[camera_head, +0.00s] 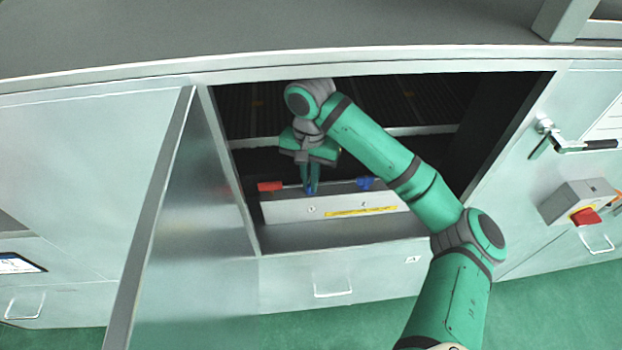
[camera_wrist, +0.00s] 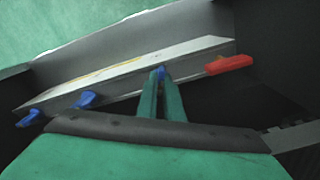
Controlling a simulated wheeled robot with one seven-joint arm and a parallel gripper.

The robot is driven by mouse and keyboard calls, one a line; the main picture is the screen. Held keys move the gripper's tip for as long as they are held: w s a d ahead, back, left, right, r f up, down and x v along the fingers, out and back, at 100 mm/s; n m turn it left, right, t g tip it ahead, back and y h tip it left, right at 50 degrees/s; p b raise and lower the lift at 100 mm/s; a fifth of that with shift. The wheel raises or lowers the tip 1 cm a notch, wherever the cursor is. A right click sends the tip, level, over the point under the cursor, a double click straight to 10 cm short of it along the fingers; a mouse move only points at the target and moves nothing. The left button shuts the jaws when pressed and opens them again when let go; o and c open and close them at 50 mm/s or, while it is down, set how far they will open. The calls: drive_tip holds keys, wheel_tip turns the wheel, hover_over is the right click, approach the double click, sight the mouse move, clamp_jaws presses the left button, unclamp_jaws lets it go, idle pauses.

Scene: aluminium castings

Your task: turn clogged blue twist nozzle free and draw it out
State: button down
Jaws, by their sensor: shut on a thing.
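My gripper (camera_head: 311,190) reaches through the cabinet opening with its fingers pointing down. It is shut on a blue nozzle (camera_wrist: 161,72) at the top of a pale manifold bar (camera_head: 290,209). Only a small part of this nozzle shows between the fingertips (camera_wrist: 161,80) in the wrist view. I cannot tell whether it is still seated in the bar. A second blue nozzle (camera_head: 365,183) sits on the bar to the right; it also shows left of the fingers in the wrist view (camera_wrist: 86,100). Another blue nozzle (camera_wrist: 29,118) is at the far left there.
A red piece (camera_head: 270,186) sits on the bar's left end, close to my gripper. The open door (camera_head: 180,230) stands left of the opening. The cabinet frame (camera_head: 229,170) borders the dark interior. A red switch (camera_head: 585,216) is on the right panel.

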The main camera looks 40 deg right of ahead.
drive_tip(key=shift+s+d, duration=0.1)
drive_tip(key=n, duration=0.3)
drive_tip(key=shift+s+n, duration=0.1)
drive_tip(key=shift+n, duration=1)
drive_tip(key=shift+r, duration=1.25)
drive_tip(key=shift+r, duration=2.2)
